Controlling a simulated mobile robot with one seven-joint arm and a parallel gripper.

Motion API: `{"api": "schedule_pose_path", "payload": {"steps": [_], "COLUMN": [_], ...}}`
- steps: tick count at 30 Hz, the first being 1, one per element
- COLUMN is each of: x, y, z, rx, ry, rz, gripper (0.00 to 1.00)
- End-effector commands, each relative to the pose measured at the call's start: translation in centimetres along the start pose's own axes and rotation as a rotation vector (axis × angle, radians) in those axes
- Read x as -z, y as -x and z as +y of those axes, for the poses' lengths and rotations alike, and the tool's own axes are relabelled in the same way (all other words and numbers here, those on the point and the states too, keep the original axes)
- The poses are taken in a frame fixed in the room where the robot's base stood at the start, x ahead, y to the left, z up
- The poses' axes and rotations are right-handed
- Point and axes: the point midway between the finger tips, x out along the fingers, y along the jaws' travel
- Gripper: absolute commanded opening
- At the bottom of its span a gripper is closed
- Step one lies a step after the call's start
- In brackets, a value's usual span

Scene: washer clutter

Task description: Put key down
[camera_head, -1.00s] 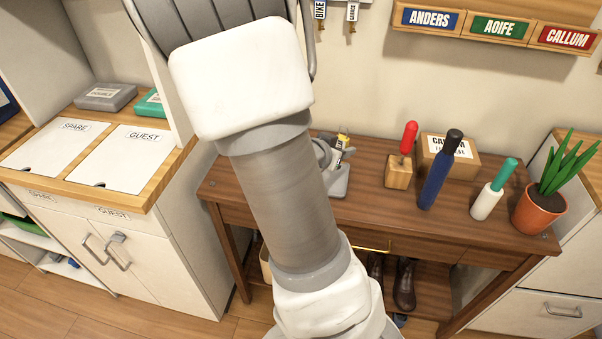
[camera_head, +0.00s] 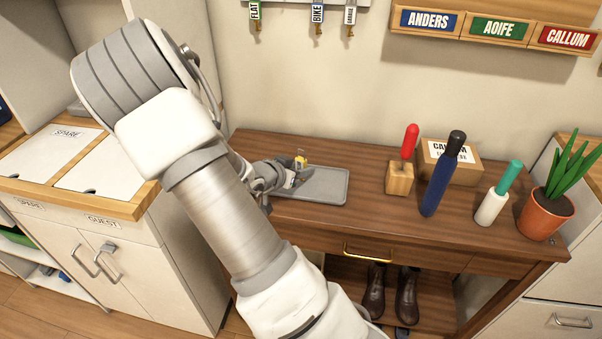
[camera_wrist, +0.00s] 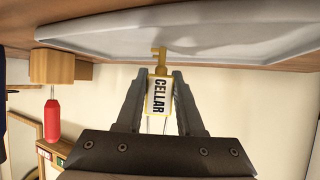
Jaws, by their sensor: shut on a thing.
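The tray also shows along the top of the wrist view (camera_wrist: 110,36), which is upside down. I cannot tell whether the key touches the tray.
A red-handled tool in a wooden block (camera_head: 399,180), a blue bottle-like thing (camera_head: 437,185), a box marked CALLUM (camera_head: 465,168), a green-topped white holder (camera_head: 490,209) and a potted plant (camera_head: 543,213) stand to the right. Labelled keys (camera_head: 317,16) hang above. The tray's right part is clear.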

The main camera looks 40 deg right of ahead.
Motion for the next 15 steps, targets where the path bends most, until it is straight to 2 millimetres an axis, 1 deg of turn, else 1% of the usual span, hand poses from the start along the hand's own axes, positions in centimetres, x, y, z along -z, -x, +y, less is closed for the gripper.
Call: {"api": "schedule_pose_path", "payload": {"steps": [1,7,11,12,14,15], "x": [-0.33,-0.15,-0.49,-0.46,-0.42,-0.42], "y": [-0.23,-0.12,-0.30,-0.28,-0.26,-0.25], "z": [0.00,-0.02,-0.01,-0.02,-0.02,-0.02], "rx": [0.000,0.001,0.001,0.001,0.001,0.001], "ry": [0.000,-0.001,-0.001,-0.002,-0.002,-0.002], "rz": [0.001,0.001,0.001,0.001,0.001,0.001], "gripper": [0.00,0.00,0.00,0.40,0.51,0.58]}}
